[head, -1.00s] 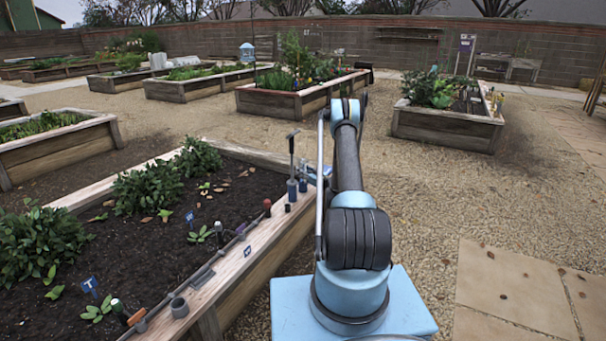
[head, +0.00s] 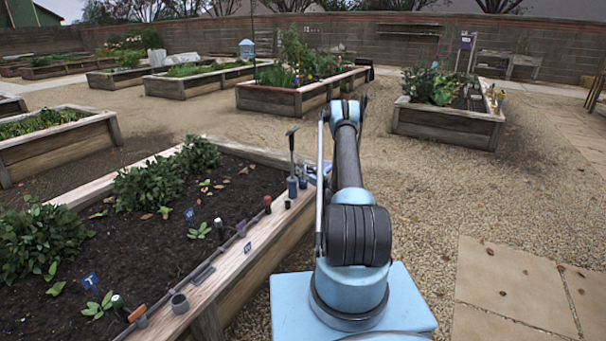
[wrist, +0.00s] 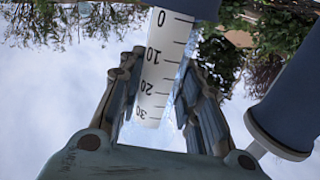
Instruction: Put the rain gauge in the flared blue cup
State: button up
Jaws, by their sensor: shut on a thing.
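The rain gauge (wrist: 158,75), a clear tube with a white strip marked 0 to 30, is between the fingers of my gripper (wrist: 163,62), which is shut on it. In the wrist view a blue cup (wrist: 282,125) with a flared lip stands at the right, apart from the fingers. Another blue shape (wrist: 195,9) covers the 0 end of the gauge at the top edge. I cannot tell whether the gauge is inside it or behind it. In the head view two small blue holders (head: 292,188) stand on the bed's rim; my gripper is mostly hidden by my arm there.
A long-handled tool (head: 292,150) stands upright in one blue holder. Along the wooden rim (head: 232,262) lie a grey cup (head: 179,303), a red-topped item (head: 267,204) and small tools. The planted bed (head: 150,240) is left of my arm; gravel (head: 450,200) is clear at the right.

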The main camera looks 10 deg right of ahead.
aim_at(303, 160)
jog(key=o, duration=1)
jog(key=o, duration=0.5)
jog(key=shift+r, duration=3.5)
